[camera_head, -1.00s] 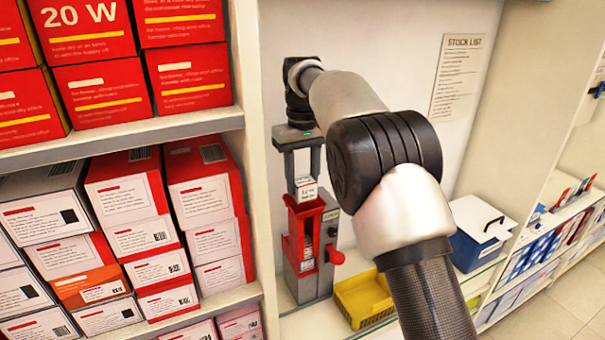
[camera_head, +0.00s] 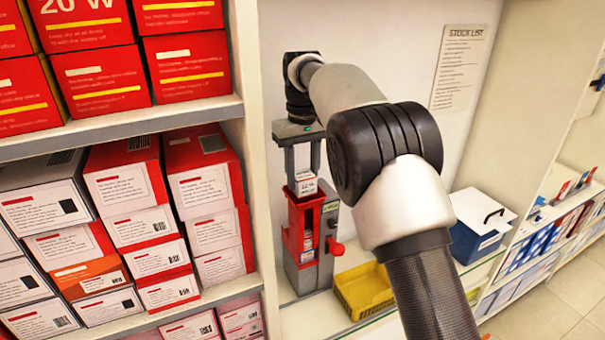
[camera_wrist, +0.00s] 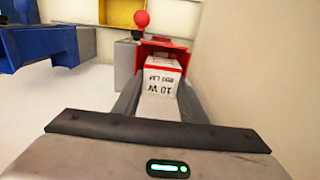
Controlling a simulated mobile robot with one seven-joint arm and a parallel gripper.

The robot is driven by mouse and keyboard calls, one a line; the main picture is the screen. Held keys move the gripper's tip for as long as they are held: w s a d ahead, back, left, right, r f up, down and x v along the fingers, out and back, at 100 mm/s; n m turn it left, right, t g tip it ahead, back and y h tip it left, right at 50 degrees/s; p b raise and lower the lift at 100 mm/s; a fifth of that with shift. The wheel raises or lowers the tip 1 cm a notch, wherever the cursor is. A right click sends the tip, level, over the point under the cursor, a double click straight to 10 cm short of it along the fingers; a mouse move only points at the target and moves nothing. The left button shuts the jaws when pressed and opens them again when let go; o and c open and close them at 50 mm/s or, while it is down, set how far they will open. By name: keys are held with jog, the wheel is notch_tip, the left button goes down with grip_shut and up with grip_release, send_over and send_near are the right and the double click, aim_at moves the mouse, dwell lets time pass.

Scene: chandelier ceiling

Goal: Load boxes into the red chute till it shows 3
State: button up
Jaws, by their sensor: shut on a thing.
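The red chute (camera_head: 292,240) is set in a grey stand on the counter, with a red ball knob (camera_head: 336,249) at its right. My gripper (camera_head: 305,178) points down over it, shut on a small white and red box (camera_head: 305,186). The box is at the chute's top opening; how deep it sits is hard to tell. In the wrist view the held box (camera_wrist: 160,78) reads "10 W" and lies between my fingers, in front of the red chute (camera_wrist: 150,48). Something pale shows in the chute's front slot. A small dark display (camera_head: 330,208) is unreadable.
A yellow tray (camera_head: 362,292) stands right of the chute, then a blue case with a white lid (camera_head: 483,222). Shelves of red and white boxes (camera_head: 120,190) rise close at left. A stock list (camera_head: 458,65) hangs on the back wall.

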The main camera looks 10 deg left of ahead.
aim_at(303, 174)
jog(key=shift+f+b, duration=0.55)
jog(key=shift+f, duration=0.65)
jog(key=o, duration=1)
jog(key=shift+o, duration=0.3)
jog(key=shift+o, duration=0.4)
notch_tip(303, 174, up, 3)
jog(key=shift+r+p, duration=0.2)
jog(key=shift+p, duration=0.8)
jog(key=shift+r, duration=2.35)
